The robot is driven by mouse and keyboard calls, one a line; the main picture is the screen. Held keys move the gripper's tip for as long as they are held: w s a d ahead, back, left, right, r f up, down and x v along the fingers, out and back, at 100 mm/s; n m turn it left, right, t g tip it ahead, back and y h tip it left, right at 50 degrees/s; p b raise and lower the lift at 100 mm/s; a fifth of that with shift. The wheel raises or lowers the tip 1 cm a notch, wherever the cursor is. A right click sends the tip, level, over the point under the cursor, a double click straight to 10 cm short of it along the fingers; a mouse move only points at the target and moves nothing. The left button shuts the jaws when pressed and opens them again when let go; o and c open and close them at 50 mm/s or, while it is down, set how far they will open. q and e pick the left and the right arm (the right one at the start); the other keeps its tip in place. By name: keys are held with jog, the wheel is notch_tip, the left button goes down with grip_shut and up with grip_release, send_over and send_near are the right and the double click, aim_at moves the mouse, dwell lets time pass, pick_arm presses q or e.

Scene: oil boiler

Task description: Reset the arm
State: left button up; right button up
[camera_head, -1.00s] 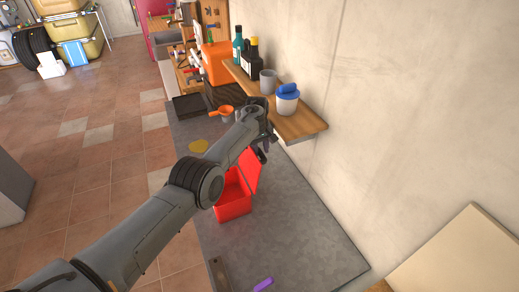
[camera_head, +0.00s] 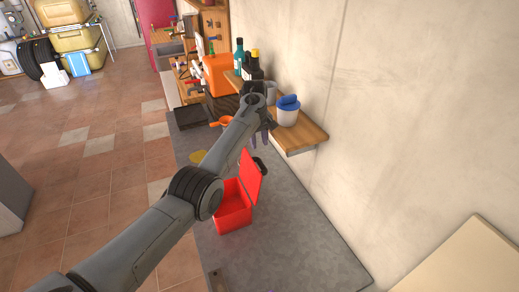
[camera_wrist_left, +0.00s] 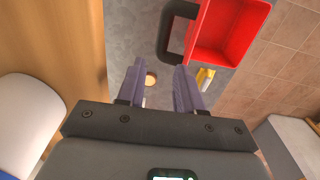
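My left gripper (camera_head: 260,137) hangs beside the wooden wall shelf (camera_head: 310,135), above the counter and past the red box (camera_head: 234,208). The left wrist view shows its two purple fingers (camera_wrist_left: 159,68) spread apart with nothing held between them. A small round brown thing (camera_wrist_left: 151,79) appears in the gap, seemingly below. The red box stands on the counter with its lid raised; it also shows in the left wrist view (camera_wrist_left: 228,35). My left arm hides part of the counter. My right gripper is not in view.
A white cup with a blue lid (camera_head: 288,111) and dark bottles (camera_head: 252,68) stand on the shelf close to my left gripper. An orange container (camera_head: 216,76) is farther back. The grey counter (camera_head: 285,240) right of the red box is clear.

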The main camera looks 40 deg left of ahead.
pick_arm(q)
jog(key=shift+r, duration=0.5)
